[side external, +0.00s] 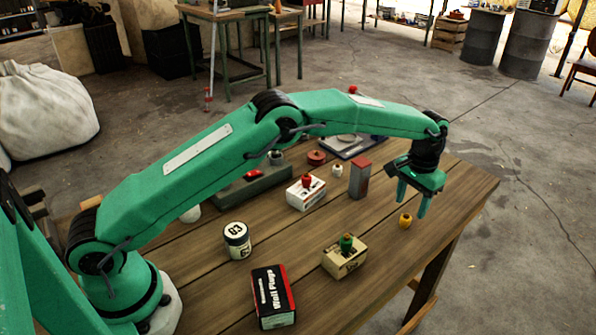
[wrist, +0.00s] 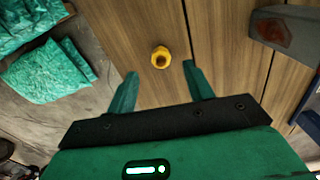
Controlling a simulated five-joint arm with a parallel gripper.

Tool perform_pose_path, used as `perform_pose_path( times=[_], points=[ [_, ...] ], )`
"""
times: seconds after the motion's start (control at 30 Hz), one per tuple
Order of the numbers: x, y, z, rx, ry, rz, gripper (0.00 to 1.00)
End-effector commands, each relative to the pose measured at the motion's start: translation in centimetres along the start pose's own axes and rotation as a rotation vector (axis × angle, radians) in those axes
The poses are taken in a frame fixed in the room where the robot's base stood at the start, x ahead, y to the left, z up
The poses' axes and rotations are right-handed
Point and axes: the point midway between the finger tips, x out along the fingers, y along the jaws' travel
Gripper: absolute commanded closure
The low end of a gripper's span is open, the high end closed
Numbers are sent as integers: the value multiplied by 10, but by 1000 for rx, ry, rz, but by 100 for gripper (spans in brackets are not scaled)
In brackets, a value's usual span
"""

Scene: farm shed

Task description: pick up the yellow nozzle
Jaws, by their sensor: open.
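The yellow nozzle (side external: 405,220) stands on the wooden table near its right edge, with nothing touching it. In the wrist view the yellow nozzle (wrist: 160,57) shows as a ring with a dark hole, just beyond the fingertips and roughly between their lines. My gripper (side external: 411,205) is open and empty, pointing down, with its fingers close to the nozzle. In the wrist view my gripper (wrist: 158,70) has its two green fingers spread apart.
A red-and-grey block (side external: 359,178) stands left of my gripper. A box with a green nozzle (side external: 346,243) and a box with a red nozzle (side external: 306,180) stand on the table. A black-and-red box (side external: 273,297) and a jar (side external: 237,241) are nearer my base.

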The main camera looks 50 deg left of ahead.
Motion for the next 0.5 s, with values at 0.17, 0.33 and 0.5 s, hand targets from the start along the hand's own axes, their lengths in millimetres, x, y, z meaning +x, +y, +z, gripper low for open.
perform_pose_path(
  times=[0.17, 0.33, 0.5],
  points=[
    [8, -1, 1, 0, -3, -1, 48],
    [27, -2, 2, 0, -3, -1, 48],
    [45, -2, 2, 0, -1, 0, 48]
  ],
)
